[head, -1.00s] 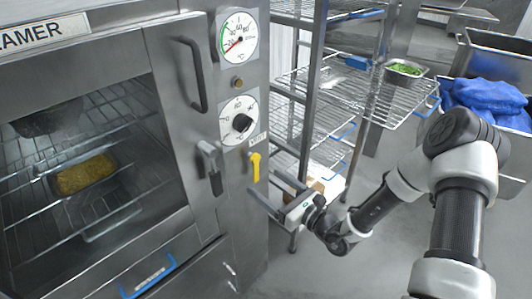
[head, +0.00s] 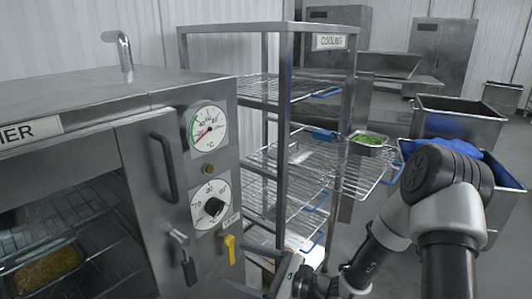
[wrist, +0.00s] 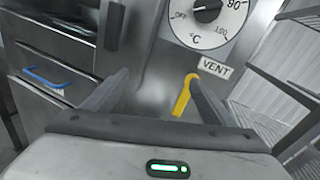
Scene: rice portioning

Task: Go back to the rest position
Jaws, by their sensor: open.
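My gripper (wrist: 150,85) is open and empty in the wrist view, its two fingers spread in front of the steamer's front panel. The yellow vent handle (wrist: 183,95) shows beside the right finger, below the dial and the VENT label; I cannot tell whether they touch. In the head view my gripper (head: 268,272) is at the bottom centre, partly cut off by the frame edge, just below and right of the yellow vent handle (head: 230,248). The steamer (head: 140,140) stands at left with its door closed.
A tray of yellow food (head: 48,268) sits inside the steamer. A steel bin (head: 460,118) and blue bags (head: 470,160) are at right. Open floor lies beyond.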

